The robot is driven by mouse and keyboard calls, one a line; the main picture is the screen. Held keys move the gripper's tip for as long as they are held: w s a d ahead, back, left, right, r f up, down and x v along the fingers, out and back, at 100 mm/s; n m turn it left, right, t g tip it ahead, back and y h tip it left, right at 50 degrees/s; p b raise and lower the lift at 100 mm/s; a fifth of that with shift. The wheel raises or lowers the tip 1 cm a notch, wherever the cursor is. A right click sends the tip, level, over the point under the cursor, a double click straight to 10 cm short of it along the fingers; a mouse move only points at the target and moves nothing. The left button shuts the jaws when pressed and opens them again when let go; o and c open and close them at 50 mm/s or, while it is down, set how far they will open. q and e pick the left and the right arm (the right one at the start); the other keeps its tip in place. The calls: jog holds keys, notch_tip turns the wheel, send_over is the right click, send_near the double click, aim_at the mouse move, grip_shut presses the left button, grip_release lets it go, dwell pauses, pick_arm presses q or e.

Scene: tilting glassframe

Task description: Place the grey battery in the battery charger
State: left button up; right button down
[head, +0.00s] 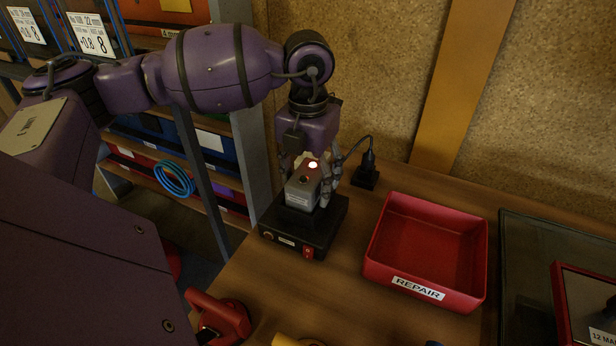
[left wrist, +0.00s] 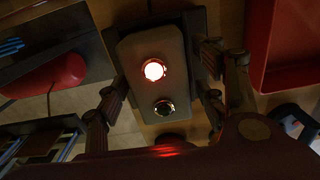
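The grey battery (head: 303,187) stands upright on the black battery charger (head: 327,227), its base in or on the charger's top; the exact seating is hidden. A light on its top glows red-white. My left gripper (head: 310,178) points down from above, its fingers on both sides of the battery. In the left wrist view, the battery (left wrist: 155,85) lies between the fingers (left wrist: 160,95), with a small gap showing on the right side, so the fingers look open around it. The charger has a red switch in front. My right gripper is not in view.
A red REPAIR tray (head: 425,250) stands right of the charger. A black plug with a cable (head: 367,175) is behind it. A glass-topped case (head: 555,255) is at far right. A red object (head: 218,318) lies at the front edge. Shelves with bins stand at left.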

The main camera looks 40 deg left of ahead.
pick_arm(q)
jog(key=shift+r, duration=0.1)
jog(key=shift+r, duration=0.35)
notch_tip(320, 180, up, 12)
jog(key=shift+f+p, duration=0.25)
jog(key=shift+p, duration=0.1)
